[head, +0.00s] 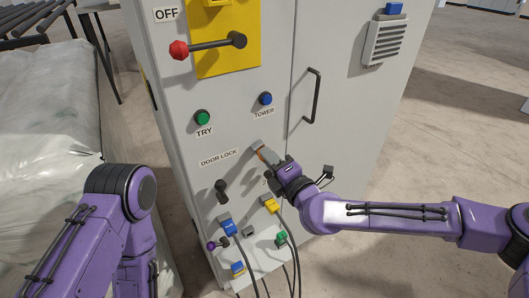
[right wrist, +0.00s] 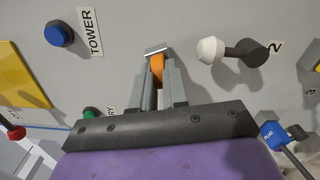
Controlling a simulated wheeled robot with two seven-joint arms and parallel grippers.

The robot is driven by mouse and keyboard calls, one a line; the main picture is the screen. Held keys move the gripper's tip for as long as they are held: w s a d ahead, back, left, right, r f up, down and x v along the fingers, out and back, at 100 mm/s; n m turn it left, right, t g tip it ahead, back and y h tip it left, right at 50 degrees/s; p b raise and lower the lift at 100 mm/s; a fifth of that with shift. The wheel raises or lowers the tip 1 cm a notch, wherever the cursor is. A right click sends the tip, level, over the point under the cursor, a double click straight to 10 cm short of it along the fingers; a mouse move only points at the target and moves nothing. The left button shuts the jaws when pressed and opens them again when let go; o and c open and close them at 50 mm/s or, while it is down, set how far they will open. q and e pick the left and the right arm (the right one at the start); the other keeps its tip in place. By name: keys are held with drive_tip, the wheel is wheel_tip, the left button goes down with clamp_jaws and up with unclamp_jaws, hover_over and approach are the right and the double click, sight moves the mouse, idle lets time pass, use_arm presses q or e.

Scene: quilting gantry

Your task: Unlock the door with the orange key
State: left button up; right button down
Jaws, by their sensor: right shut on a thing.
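The orange key (right wrist: 157,68) is between the fingers of my right gripper (right wrist: 159,88), which is shut on it. In the right wrist view its far end meets a small silver metal piece (right wrist: 156,50) on the cabinet face. I cannot tell how deep the key sits there or whether it is turned. In the head view my right gripper (head: 263,157) is at the cabinet front, right of the DOOR LOCK label (head: 218,158), with a sliver of orange at its tip. The cabinet door (head: 345,120) with its black handle (head: 312,97) looks closed. My left gripper is out of view.
The panel holds a red-knobbed lever (head: 179,50) on a yellow plate, a green TRY button (head: 203,117) and a blue TOWER button (head: 265,98). A white-tipped knob (right wrist: 210,50) is close beside my right gripper. Plugs with cables (head: 229,227) are below. Wrapped material (head: 45,120) stands left.

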drive_tip(key=m+b, duration=0.3)
drive_tip(key=b, duration=0.2)
drive_tip(key=shift+f, duration=0.15)
drive_tip(key=c, duration=1.6)
unclamp_jaws()
drive_tip(key=o, duration=0.5)
drive_tip(key=shift+o, duration=0.2)
